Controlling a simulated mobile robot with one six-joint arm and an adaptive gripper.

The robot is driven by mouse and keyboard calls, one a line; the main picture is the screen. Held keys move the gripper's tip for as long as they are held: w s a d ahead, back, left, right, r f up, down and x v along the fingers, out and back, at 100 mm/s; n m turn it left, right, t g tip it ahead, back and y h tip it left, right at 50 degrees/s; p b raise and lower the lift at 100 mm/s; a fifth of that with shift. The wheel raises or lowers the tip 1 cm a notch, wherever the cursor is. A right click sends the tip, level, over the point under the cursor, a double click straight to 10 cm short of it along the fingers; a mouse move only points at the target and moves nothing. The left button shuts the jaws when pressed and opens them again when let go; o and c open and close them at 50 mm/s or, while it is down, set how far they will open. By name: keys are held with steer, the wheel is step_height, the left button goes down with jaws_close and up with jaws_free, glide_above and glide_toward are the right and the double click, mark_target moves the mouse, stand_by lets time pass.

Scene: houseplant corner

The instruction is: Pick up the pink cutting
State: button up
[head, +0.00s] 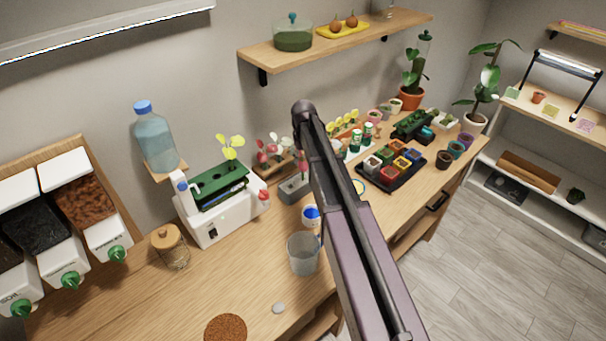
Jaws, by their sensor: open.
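Small cuttings with pink to red leaves (271,149) stand at the back of the bench, left of my arm. They are in a low wooden holder (274,168), beside a paler, whitish cutting (286,143). I cannot tell from this distance exactly which one is the pink cutting. A further pinkish bit shows close to my arm above a grey slotted block (294,188), partly covered. My arm rises from the lower right to a joint near the middle of the picture. My gripper does not show; the arm covers the area behind it.
A white machine with a green top (223,187) stands left of the holder. A clear cup (303,254) and a blue-and-white pot (311,215) stand in front. A black tray (370,188) of coloured pots lies right.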

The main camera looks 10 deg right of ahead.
mark_target(303, 166)
steer(key=shift+s+f+b, duration=0.15)
steer(key=shift+f+b, duration=1.9)
steer(key=shift+f, duration=0.2)
jaws_close()
